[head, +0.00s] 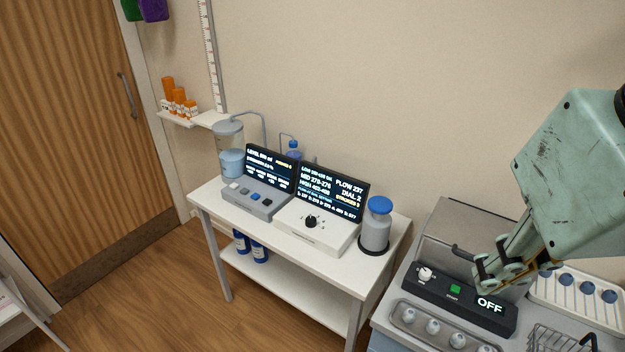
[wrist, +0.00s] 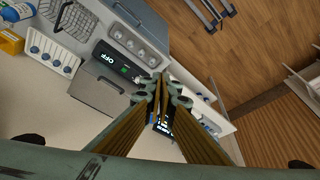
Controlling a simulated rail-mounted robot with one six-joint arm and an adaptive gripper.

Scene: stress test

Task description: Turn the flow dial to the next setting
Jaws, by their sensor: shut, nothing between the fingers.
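The flow dial (head: 311,221) is a small black knob on a white box (head: 330,235) on the white table. Behind it, a dark screen (head: 332,190) reads "FLOW 237" and "DIAL 2", with LOW, MED and HIGH ranges listed. My gripper (head: 484,277) is shut and empty, well to the right of the dial, over the machine showing "OFF". In the wrist view my gripper (wrist: 164,82) is shut, its fingers covering part of the white table and a lit screen (wrist: 165,125). I cannot make out the dial there.
Left of the dial stands a grey button box (head: 255,200) with its own screen. A blue-capped bottle (head: 376,225) stands right of the dial. The OFF machine (head: 460,297) and a rack (head: 580,293) fill the lower right. Open floor (head: 160,275) lies left of the table.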

